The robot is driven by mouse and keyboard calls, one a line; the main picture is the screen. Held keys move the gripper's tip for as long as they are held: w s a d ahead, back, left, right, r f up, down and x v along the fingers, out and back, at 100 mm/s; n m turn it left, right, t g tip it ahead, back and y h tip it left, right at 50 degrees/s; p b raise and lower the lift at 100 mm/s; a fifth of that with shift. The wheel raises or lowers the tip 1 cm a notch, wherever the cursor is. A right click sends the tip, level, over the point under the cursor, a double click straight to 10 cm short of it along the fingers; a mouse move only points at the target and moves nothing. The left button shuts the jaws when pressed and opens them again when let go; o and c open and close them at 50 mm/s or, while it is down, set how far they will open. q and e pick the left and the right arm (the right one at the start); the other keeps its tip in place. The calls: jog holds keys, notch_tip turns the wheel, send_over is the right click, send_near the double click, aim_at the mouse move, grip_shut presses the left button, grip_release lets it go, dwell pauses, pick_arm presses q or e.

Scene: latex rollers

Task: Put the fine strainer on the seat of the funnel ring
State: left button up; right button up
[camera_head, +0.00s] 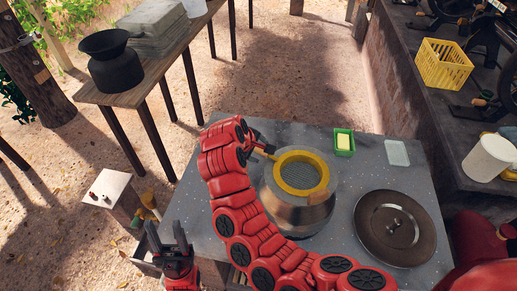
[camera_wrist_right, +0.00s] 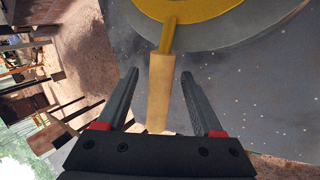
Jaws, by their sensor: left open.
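The strainer with a yellow rim (camera_head: 302,190) and grey mesh centre lies over the grey funnel ring (camera_head: 327,192) on top of a metal pot. I cannot tell whether it is fully down on the seat. Its wooden handle (camera_wrist_right: 159,92) points left, toward my right gripper. My right gripper (camera_head: 267,147) is open at the handle; in the right wrist view the handle runs between the spread fingers (camera_wrist_right: 159,74), with a gap on both sides. My left gripper (camera_head: 166,232) is open and empty, left of the table's front edge.
The grey speckled table (camera_head: 345,242) also bears a round metal lid (camera_head: 385,215), a green box with a yellow block (camera_head: 344,142) and a pale tray (camera_head: 397,153). My right arm crosses the table's front left.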

jog(key=p+v, duration=0.2)
jog(key=v, duration=1.5)
jog(key=shift+s+r, duration=0.15)
jog(key=shift+a, duration=0.1)
